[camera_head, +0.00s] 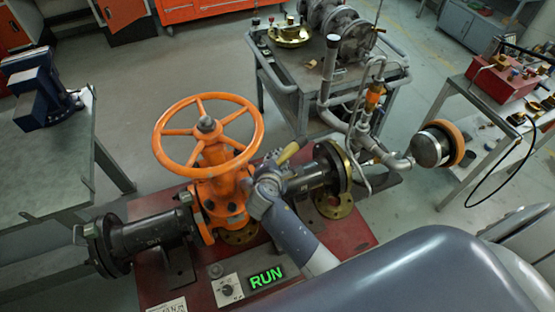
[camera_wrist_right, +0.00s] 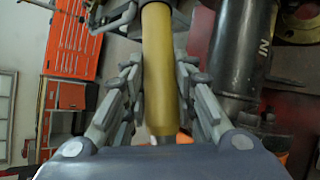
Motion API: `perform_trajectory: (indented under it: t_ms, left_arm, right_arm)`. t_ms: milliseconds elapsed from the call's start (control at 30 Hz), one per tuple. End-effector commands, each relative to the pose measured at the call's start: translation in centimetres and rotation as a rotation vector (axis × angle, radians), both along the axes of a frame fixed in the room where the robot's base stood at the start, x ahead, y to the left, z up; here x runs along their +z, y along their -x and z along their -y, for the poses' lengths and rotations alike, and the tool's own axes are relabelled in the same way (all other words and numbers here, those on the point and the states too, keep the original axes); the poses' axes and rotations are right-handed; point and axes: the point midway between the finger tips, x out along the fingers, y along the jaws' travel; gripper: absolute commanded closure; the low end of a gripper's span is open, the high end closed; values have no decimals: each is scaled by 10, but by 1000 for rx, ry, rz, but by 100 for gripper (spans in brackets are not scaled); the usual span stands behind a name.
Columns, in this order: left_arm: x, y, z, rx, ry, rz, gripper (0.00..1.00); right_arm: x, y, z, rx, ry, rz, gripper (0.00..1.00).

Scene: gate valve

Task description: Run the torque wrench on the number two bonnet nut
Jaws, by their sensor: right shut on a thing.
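The gate valve (camera_head: 220,185) is orange, with an orange handwheel (camera_head: 207,140) on top, and stands on a red base plate. My right gripper (camera_head: 272,177) is beside the valve body on its right. It is shut on the yellow handle of the torque wrench (camera_head: 289,153). In the right wrist view the yellow handle (camera_wrist_right: 158,75) runs between the two fingers (camera_wrist_right: 158,92). The wrench's working end is hidden by the gripper in the head view. Bonnet nuts show small near the valve's flange (camera_head: 232,207); I cannot tell which is number two. My left gripper is out of view.
Black pipes (camera_head: 155,233) extend from both sides of the valve. A grey cart (camera_head: 285,80) with pump parts stands behind. A bench with a blue vise (camera_head: 38,88) is at left.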

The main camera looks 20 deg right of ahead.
Motion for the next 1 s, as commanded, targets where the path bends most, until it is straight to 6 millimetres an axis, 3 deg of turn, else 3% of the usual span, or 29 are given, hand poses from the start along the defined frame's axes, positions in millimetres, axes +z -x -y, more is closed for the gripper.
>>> perform_trajectory:
  t_ms: [1000]
  left_arm:
    - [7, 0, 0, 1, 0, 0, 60]
  right_arm:
    - [3, 0, 1, 1, 3, 1, 100]
